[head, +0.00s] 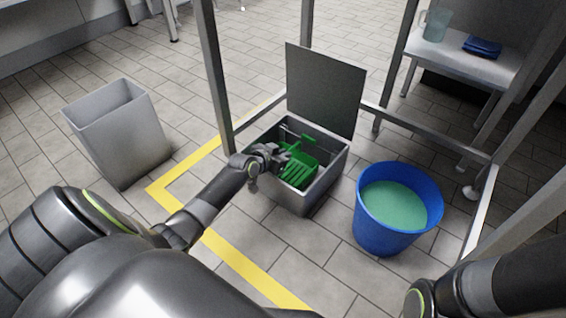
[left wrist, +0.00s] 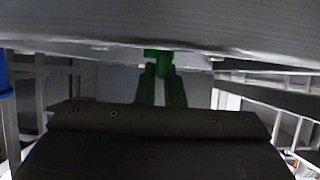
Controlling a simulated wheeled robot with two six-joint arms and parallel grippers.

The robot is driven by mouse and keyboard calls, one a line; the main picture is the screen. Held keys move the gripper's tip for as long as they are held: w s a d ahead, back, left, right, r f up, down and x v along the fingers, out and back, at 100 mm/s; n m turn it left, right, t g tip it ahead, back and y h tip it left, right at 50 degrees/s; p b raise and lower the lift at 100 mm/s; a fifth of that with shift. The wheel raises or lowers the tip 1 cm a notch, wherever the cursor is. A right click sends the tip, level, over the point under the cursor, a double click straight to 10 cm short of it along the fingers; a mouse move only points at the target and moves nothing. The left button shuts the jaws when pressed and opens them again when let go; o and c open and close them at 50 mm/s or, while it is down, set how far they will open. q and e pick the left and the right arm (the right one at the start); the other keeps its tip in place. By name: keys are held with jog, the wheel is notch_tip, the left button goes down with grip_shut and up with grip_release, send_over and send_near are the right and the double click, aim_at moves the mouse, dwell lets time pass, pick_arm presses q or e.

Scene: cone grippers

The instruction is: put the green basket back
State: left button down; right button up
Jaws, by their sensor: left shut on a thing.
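The green basket (head: 300,168) has a slatted side and sits tilted within the open grey box (head: 312,205), low between its walls. The box's hinged lid (head: 325,90) stands up at the back. My left gripper (head: 283,154) reaches over the box's left side and is shut on the green basket near its upper left part. In the left wrist view, a green piece of the basket (left wrist: 158,60) shows at the top middle. The basket's underside is hidden, so I cannot tell whether it touches the box floor. My right gripper is out of view.
A blue bucket (head: 372,232) with green liquid stands right of the box. A grey bin (head: 118,140) stands at the left. Metal frame posts (head: 214,75) and rails surround the box. A white stool (head: 465,62) holds a pitcher (head: 435,24) and blue cloth (head: 482,46).

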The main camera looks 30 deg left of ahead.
pick_arm(q)
notch_tip(320, 180, down, 2)
jog(key=shift+f+b, duration=0.15)
jog(key=shift+b, duration=0.4)
jog(key=shift+f, duration=0.15)
jog(key=c, duration=1.5)
grip_release()
jog(key=shift+c, duration=0.2)
jog(key=shift+r, duration=0.2)
